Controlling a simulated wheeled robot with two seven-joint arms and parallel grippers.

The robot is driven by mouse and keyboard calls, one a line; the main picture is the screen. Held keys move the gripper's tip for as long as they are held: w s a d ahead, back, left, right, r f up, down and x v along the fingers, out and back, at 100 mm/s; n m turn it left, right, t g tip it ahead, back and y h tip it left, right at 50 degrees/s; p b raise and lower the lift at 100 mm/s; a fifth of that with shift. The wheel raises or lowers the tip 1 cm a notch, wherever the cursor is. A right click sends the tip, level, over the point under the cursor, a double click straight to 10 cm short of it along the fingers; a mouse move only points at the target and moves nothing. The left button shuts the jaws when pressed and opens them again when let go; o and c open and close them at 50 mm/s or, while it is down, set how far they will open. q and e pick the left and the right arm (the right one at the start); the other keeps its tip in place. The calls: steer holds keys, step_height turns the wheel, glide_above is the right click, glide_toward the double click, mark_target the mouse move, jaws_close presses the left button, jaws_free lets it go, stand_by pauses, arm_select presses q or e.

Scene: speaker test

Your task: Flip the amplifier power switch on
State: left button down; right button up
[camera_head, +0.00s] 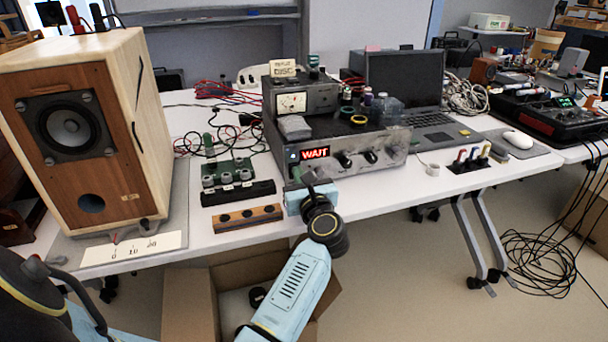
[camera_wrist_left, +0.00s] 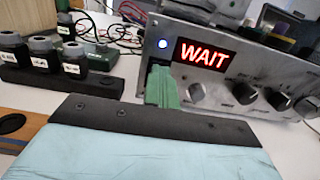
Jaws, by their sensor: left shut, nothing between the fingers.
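The amplifier (camera_head: 396,150) is a grey metal unit on the white table, with a red lit WAIT display (camera_head: 315,153) and several knobs on its front. My left gripper (camera_head: 306,178) is in front of the lower left part of its panel. In the left wrist view the shut green fingers (camera_wrist_left: 162,86) point at the amplifier front (camera_wrist_left: 232,76), left of the knobs and below a lit blue-white lamp (camera_wrist_left: 163,43). Nothing is held. The power switch is not seen; the fingers cover part of the panel. Whether they touch it cannot be told. My right gripper is not in view.
A wooden speaker (camera_head: 125,130) stands left. A dark block with several small jars (camera_head: 228,178) and a wooden strip (camera_head: 246,218) lie left of the gripper. A laptop (camera_head: 437,131) is behind right. An open cardboard box (camera_head: 190,300) is below the table's front edge.

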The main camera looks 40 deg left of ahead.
arm_select(q)
steer(key=shift+a+r, duration=0.3)
steer(key=r+p+v, duration=0.2)
steer(key=v, duration=1.2)
steer(key=shift+d, duration=0.25)
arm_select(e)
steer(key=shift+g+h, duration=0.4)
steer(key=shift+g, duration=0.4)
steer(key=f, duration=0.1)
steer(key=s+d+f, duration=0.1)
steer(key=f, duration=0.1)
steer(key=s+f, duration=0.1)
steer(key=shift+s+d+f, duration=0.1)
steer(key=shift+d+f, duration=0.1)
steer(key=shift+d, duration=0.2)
